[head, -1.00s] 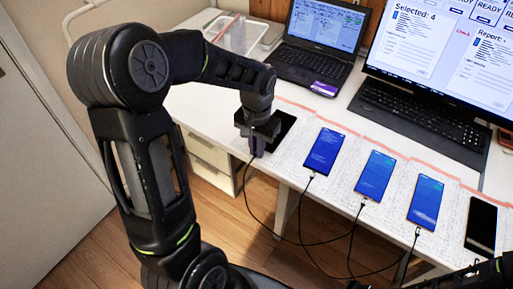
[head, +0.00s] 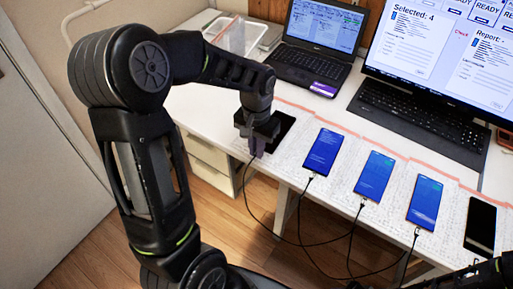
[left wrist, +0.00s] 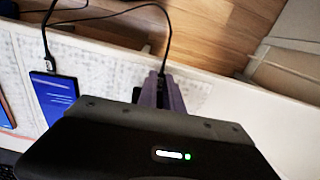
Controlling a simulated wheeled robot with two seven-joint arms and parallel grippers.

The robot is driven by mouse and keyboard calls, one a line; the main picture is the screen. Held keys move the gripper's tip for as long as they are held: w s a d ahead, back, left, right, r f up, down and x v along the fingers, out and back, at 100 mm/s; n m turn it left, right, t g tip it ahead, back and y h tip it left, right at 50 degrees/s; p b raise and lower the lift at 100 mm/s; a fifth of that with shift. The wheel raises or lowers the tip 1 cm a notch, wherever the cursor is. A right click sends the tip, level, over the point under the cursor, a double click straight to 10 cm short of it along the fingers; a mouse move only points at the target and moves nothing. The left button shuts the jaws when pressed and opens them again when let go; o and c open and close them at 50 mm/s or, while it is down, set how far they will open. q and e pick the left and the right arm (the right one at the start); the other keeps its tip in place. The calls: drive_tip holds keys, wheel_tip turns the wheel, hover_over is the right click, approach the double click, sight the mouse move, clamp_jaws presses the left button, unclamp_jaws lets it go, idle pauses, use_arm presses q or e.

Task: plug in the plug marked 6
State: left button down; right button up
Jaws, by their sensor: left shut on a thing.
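My left gripper (head: 257,148) points down at the table's front edge, at the near end of a dark-screened phone (head: 284,126). Its purple fingers also show in the left wrist view (left wrist: 161,92); they are shut on the end of a black cable (head: 246,190). The plug itself is hidden between the fingers, and no number 6 can be read. I cannot tell whether the plug is in the phone's port. The gripper covers part of this phone. My right gripper is not in view; only a bit of my right arm shows at the bottom right.
Three lit blue phones (head: 323,152), (head: 374,175), (head: 425,202) lie to the right with cables at their near ends. Another dark phone (head: 481,223) lies at the far right. A laptop (head: 316,48), a keyboard (head: 420,117) and a clear bin (head: 232,34) stand behind.

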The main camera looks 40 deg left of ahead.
sight(255, 155)
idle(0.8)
use_arm(q)
drive_tip(key=c, duration=1.4)
unclamp_jaws()
drive_tip(key=shift+c, duration=0.2)
drive_tip(key=shift+s+r+p, duration=0.25)
drive_tip(key=shift+r+p, duration=0.75)
drive_tip(key=shift+r, duration=0.25)
drive_tip(key=shift+s+r+p, duration=0.2)
drive_tip(key=shift+r+p, duration=0.75)
drive_tip(key=shift+r, duration=0.3)
